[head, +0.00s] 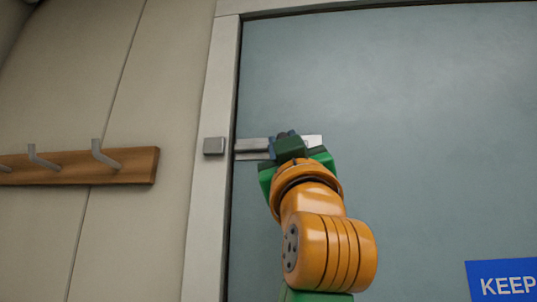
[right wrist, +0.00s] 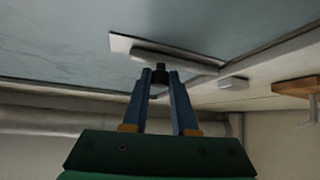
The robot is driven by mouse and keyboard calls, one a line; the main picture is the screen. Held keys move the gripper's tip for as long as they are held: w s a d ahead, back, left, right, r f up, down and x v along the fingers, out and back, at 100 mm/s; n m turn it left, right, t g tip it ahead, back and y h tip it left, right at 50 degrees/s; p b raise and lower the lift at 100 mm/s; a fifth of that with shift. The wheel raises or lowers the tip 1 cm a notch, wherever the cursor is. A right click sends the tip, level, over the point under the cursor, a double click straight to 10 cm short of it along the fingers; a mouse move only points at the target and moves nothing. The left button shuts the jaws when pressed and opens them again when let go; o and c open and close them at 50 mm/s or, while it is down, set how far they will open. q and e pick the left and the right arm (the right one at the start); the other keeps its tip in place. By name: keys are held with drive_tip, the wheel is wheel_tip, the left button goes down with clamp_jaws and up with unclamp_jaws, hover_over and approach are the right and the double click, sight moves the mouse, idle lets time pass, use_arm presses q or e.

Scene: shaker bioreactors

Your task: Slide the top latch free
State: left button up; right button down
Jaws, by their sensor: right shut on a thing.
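The top latch is a metal slide bolt on a flat plate (head: 252,145) on the grey-blue door. In the right wrist view the latch bar (right wrist: 180,60) lies along its plate (right wrist: 122,43), with a dark knob (right wrist: 160,73) sticking out. My right gripper (head: 289,141) covers part of the latch in the head view. Its blue fingers (right wrist: 160,80) are shut on the knob in the right wrist view. The small square keeper (head: 213,146) is on the door frame; it also shows in the right wrist view (right wrist: 233,83). A gap shows between the bar's end and the keeper. My left gripper is out of view.
The door (head: 400,110) sits in a pale frame (head: 207,210), apparently closed. A wooden rail (head: 80,167) with metal hooks is on the wall to the left. A blue sign (head: 503,281) reading "KEEP" is at the lower right. The door surface around the latch is otherwise clear.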

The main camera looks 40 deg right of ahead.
drive_tip(key=shift+s+d, duration=0.15)
drive_tip(key=shift+s, duration=0.05)
drive_tip(key=c, duration=0.7)
unclamp_jaws()
drive_tip(key=shift+d, duration=0.25)
drive_tip(key=b+v, duration=0.5)
drive_tip(key=v, duration=0.2)
drive_tip(key=shift+s+f+b, duration=0.1)
drive_tip(key=shift+b, duration=0.25)
